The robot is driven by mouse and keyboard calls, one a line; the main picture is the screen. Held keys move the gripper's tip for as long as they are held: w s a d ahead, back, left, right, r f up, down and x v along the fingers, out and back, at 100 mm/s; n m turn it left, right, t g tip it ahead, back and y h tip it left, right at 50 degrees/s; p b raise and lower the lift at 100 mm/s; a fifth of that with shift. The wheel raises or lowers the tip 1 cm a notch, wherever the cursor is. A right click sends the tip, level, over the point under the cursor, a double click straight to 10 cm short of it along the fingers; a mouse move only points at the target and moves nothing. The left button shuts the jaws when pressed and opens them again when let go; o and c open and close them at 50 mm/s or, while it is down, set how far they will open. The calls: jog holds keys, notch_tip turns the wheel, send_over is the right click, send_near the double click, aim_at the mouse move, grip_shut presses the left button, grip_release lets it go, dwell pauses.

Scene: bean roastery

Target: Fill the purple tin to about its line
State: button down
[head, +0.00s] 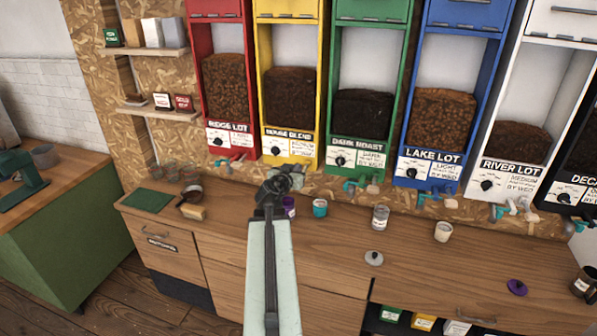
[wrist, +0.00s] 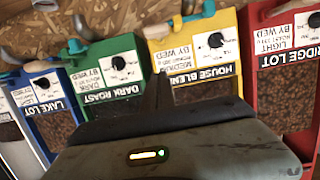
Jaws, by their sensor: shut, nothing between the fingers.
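The purple tin (head: 289,206) stands upright on the wooden counter, just right of my arm and partly hidden by it. Its fill line and contents cannot be made out. A purple lid (head: 517,287) lies apart at the counter's right. My gripper (head: 284,181) is shut and empty, above the counter close to the yellow HOUSE BLEND dispenser (head: 291,147). That dispenser's tap is hidden behind my gripper in the head view. In the wrist view, which is upside down, my shut fingers (wrist: 157,92) show before the green and yellow dispensers, with a yellow-dispenser tap (wrist: 181,24) beyond.
A teal tin (head: 320,208), a grey tin (head: 380,217) and a white tin (head: 443,231) stand right of the purple tin. A grey lid (head: 374,258) lies in front. Red, green, blue and white dispensers flank the yellow one. The front counter has bare room.

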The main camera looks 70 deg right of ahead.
jog(key=w+d+f+b, duration=0.1)
jog(key=d+f+b, duration=0.4)
jog(key=shift+f, duration=0.15)
jog(key=shift+w, duration=0.1)
notch_tip(320, 180, down, 6)
jog(key=b, duration=0.7)
jog(key=shift+s+a+f, duration=0.2)
jog(key=shift+a, duration=0.1)
dwell(6.0)
